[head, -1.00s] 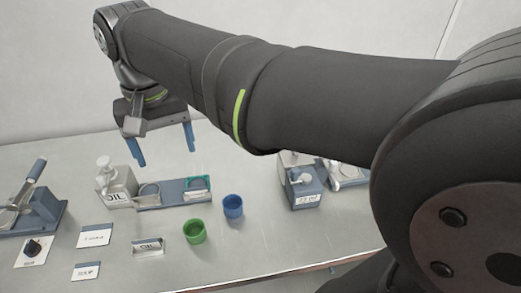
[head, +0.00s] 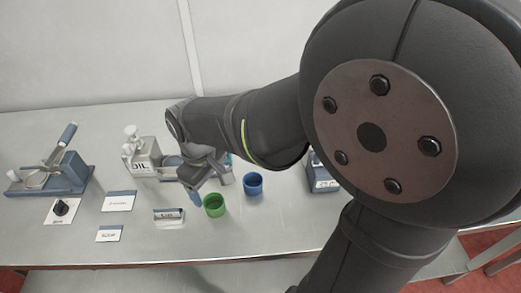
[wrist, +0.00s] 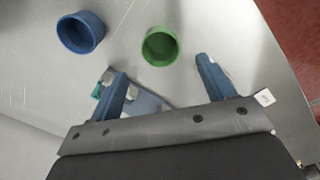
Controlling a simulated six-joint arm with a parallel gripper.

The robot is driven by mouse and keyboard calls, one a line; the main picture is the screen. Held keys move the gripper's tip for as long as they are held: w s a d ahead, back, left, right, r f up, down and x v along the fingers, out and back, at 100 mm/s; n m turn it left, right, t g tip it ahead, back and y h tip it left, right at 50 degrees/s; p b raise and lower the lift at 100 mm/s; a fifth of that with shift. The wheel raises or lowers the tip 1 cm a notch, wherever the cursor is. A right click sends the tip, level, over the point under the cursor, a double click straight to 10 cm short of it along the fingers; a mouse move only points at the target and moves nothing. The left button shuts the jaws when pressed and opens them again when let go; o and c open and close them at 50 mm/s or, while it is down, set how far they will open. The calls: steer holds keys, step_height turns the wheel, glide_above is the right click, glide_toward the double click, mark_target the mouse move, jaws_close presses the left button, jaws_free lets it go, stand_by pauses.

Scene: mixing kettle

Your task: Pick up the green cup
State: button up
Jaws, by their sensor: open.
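The green cup (head: 214,205) stands upright on the table, just in front of my gripper (head: 208,190) in the head view. In the wrist view the green cup (wrist: 160,46) lies beyond the fingertips, roughly between their lines, with its open top facing the camera. My gripper (wrist: 160,68) is open and empty, with its two blue fingers wide apart. It is apart from the cup. In the head view my wrist partly hides the fingers.
A blue cup (head: 253,184) stands to the right of the green one. An oil dispenser (head: 141,156) is behind on the left, and a small label block (head: 169,215) lies left of the cup. A lever device (head: 50,174) stands far left. The table's front edge is near.

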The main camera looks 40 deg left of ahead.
mark_target(213, 202)
step_height(213, 202, down, 8)
steer(key=shift+w+f, duration=0.1)
steer(key=c, duration=1)
